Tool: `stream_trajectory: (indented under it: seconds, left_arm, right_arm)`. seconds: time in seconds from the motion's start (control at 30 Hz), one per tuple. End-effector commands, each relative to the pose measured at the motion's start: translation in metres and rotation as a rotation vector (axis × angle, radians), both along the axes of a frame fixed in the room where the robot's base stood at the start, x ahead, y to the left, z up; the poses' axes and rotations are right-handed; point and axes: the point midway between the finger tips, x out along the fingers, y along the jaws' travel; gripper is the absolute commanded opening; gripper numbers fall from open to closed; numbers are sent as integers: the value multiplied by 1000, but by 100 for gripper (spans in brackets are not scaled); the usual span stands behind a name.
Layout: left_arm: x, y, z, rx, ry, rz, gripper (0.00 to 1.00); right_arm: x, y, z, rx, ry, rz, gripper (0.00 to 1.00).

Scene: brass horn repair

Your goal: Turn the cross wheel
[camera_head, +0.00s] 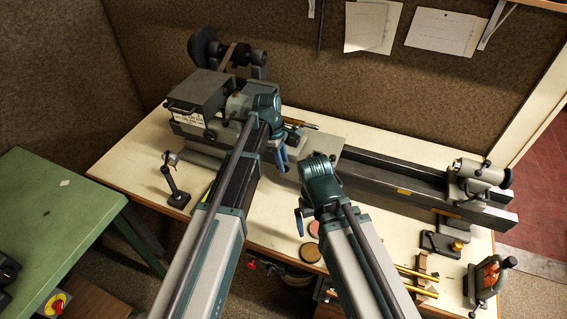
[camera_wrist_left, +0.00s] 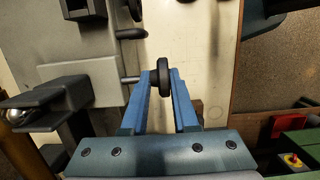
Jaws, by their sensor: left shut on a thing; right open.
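The cross wheel (camera_wrist_left: 163,79) is a small dark round wheel in the left wrist view, seen nearly edge-on in front of the grey lathe parts (camera_wrist_left: 82,50). My left gripper (camera_wrist_left: 161,75) has one blue finger on each side of it and is shut on it. In the head view my left gripper (camera_head: 280,156) is at the near side of the lathe, and it and its arm hide the wheel. My right gripper (camera_head: 300,222) is open above the front of the bench, apart from the lathe. Only part of its blue fingers shows.
The lathe bed (camera_head: 395,178) runs right to the tailstock (camera_head: 478,175). A small indicator stand (camera_head: 175,185) stands left of my left arm. A green table (camera_head: 55,215) is at left.

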Motion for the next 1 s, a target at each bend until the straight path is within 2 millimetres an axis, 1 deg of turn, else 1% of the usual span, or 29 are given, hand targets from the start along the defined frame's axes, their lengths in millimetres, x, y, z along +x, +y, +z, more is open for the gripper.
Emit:
stream_trajectory:
  seconds: [0.03, 0.1, 0.3, 0.67, 0.7, 0.8, 1.0]
  left_arm:
    - [-4, 5, -5, -47, 29, 2, 0]
    - [-4, 6, -6, -118, 51, 2, 0]
    - [-4, 7, -6, -251, 94, -2, 0]
    - [-6, 8, -3, -274, 104, -4, 0]
    - [-6, 8, -3, -274, 104, -4, 29]
    - [-6, 8, -3, -275, 102, -3, 45]
    - [-4, 7, -3, -277, 101, -3, 45]
  right_arm:
    - [0, 0, -8, 0, 0, 1, 100]
    - [0, 0, -14, 0, 0, 2, 100]
    - [0, 0, -25, -1, 0, 5, 100]
    - [0, 0, -25, -1, 0, 6, 100]
    - [0, 0, -25, -1, 0, 6, 100]
    - [0, 0, -25, -1, 0, 6, 100]
    - [0, 0, -25, -1, 0, 6, 100]
